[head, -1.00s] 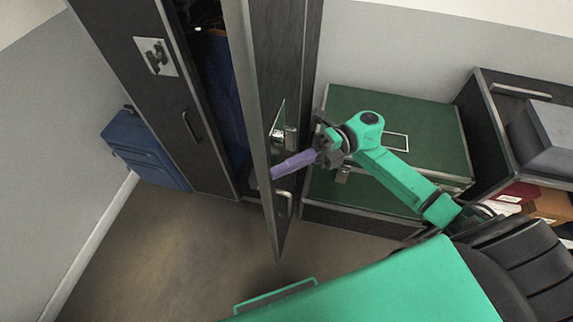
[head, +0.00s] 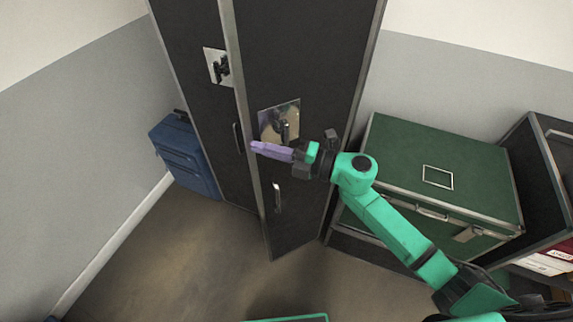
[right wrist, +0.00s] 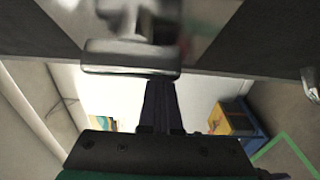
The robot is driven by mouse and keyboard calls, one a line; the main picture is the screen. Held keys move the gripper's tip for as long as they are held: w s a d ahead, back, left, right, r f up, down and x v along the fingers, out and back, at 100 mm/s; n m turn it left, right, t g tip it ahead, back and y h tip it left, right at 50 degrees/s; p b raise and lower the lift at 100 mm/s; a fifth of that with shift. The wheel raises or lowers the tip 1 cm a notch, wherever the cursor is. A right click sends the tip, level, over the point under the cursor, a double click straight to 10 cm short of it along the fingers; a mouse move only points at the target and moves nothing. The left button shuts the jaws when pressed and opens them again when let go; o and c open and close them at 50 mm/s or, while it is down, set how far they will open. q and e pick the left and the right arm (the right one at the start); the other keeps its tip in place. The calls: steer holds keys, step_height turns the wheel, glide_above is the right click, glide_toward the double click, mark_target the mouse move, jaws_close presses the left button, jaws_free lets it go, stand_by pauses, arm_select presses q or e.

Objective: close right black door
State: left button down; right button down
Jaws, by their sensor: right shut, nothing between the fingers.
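The right black door (head: 300,60) is a tall dark panel with a grey metal edge. It has a shiny latch plate (head: 279,122) and a small pull handle (head: 277,197). It stands a little ajar, its lower free corner jutting out past the left black door (head: 190,75), which looks shut. My right gripper (head: 254,147), with purple fingers, is shut and empty in front of the right door, at its free edge just below the latch plate. I cannot tell if it touches. In the right wrist view the dark fingers (right wrist: 160,105) point at a blurred metal latch. My left gripper is not in view.
A green trunk (head: 440,170) stands right of the wardrobe, beneath my right arm. A dark open-fronted case (head: 545,150) stands at the far right. A blue suitcase (head: 185,155) leans by the left wall. The brown floor (head: 175,255) in front is clear.

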steer(key=w+a+m+t+h+b, duration=0.2)
steer(key=w+m+t+h+b, duration=0.6)
steer(key=w, duration=1.6)
steer(key=m+t+h, duration=0.2)
steer(key=h, duration=0.1)
steer(key=shift+a+r+h+b, duration=0.15)
steer(key=shift+a+h+b, duration=0.05)
steer(key=shift+h+b, duration=0.2)
steer(key=shift+w, duration=0.1)
